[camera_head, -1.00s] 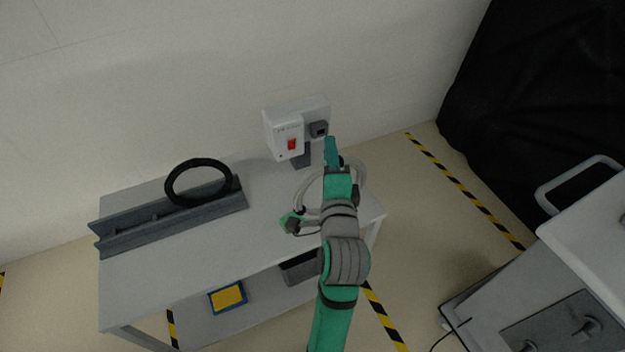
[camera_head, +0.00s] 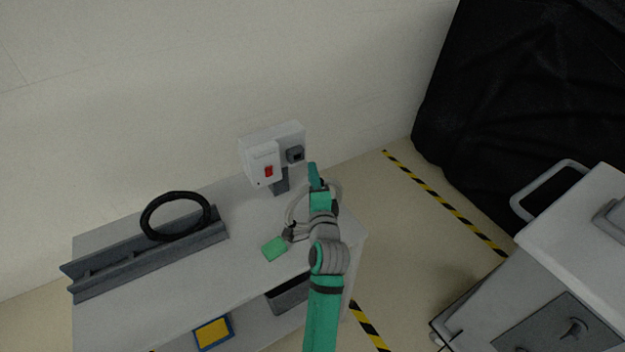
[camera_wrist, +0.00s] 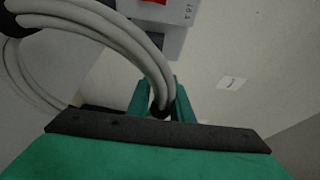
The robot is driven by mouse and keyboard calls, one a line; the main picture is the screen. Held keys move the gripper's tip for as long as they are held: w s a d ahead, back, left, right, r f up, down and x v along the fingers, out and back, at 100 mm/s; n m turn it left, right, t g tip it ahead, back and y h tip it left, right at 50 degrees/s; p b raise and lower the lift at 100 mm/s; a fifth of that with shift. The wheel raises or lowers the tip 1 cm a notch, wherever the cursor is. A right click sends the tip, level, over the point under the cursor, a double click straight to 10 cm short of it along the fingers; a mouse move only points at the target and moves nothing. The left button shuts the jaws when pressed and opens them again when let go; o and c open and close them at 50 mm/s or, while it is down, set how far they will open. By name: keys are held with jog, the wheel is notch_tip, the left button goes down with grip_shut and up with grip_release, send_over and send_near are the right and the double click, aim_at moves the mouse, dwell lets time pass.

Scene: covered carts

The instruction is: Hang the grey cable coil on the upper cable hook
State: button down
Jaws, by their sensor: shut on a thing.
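The grey cable coil (camera_head: 292,205) shows beside my arm, over the right part of the table, with a dark end piece (camera_head: 289,233) below it. In the wrist view the coil's pale grey loops (camera_wrist: 130,38) curve down to my gripper (camera_wrist: 160,102), whose green fingers are shut on the bundle at a dark band. In the head view my wrist hides part of the coil and the fingers. A dark hook (camera_head: 574,328) sticks out of a grey panel on the cart at the lower right. I cannot tell whether it is the upper one.
The table (camera_head: 190,290) carries a grey rail (camera_head: 150,250), a black coil (camera_head: 150,213), a green pad (camera_head: 274,248) and a white box with a red switch (camera_head: 262,163). The white cart (camera_head: 585,245) has a handle (camera_head: 530,190). Black-covered bulk (camera_head: 520,110) stands behind; floor lies between.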

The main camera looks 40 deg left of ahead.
jog(key=shift+s+f, duration=0.1)
jog(key=shift+f, duration=0.75)
jog(key=c, duration=1.6)
grip_release()
jog(key=shift+s, duration=0.1)
jog(key=shift+r, duration=0.1)
